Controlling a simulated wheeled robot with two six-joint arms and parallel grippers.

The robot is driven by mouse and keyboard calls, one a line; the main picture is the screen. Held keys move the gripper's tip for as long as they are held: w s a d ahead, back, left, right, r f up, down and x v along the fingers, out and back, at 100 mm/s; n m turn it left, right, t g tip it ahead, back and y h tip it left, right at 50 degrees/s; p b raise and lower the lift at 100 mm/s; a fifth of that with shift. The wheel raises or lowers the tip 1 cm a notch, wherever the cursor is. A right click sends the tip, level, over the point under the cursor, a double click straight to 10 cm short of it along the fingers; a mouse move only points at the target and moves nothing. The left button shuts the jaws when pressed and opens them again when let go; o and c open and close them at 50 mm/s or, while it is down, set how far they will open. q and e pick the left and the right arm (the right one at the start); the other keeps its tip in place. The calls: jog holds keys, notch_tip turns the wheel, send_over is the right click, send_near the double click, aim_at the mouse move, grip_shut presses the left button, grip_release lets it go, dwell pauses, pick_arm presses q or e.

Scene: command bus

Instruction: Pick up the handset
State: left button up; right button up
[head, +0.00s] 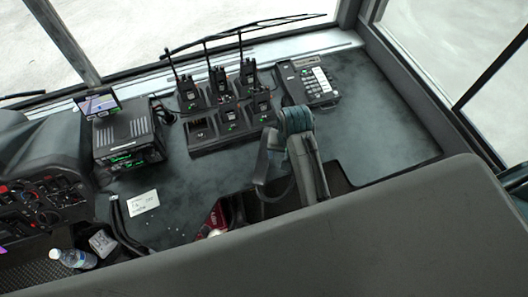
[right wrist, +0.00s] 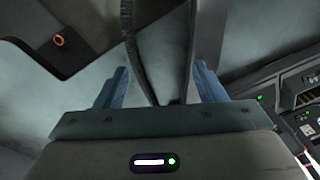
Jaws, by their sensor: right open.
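The desk phone (head: 318,86) sits at the back right of the grey-green console. Its dark handset (head: 289,80) appears to lie along the phone's left side, partly hidden by my right gripper. My right gripper (head: 296,120) is over the console just in front of the phone, below it in the picture. In the right wrist view its two blue fingers (right wrist: 159,85) stand wide apart. A dark strip and a grey panel show between them; I cannot tell whether they touch. No handset is visibly held. My left gripper is not in view.
A charger rack (head: 228,128) with several upright radios stands left of the phone. A radio unit (head: 128,135) with a small screen is further left. A note (head: 143,203) lies on the console and a bottle (head: 73,258) at lower left. Clear surface lies right of my gripper.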

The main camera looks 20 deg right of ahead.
notch_tip(320, 180, up, 2)
jog(key=r+m, duration=0.1)
send_over(264, 153)
jog(key=d, duration=0.1)
jog(key=shift+s+d+f+g+y, duration=0.1)
jog(key=shift+s+f+g+y, duration=0.2)
jog(key=shift+s, duration=0.1)
jog(key=shift+w+a, duration=0.25)
jog(key=f, duration=0.2)
jog(key=f+p, duration=0.1)
jog(key=f, duration=0.2)
jog(key=shift+a, duration=0.2)
jog(key=shift+w+f+p, duration=0.1)
jog(key=shift+f+p, duration=0.45)
jog(key=shift+p, duration=0.25)
notch_tip(264, 153, down, 3)
jog(key=shift+w+a+f+p, duration=0.1)
jog(key=shift+a+f+p, duration=0.05)
jog(key=shift+p, duration=0.55)
jog(key=shift+f, duration=0.45)
jog(key=c, duration=1.1)
jog(key=shift+c, duration=0.3)
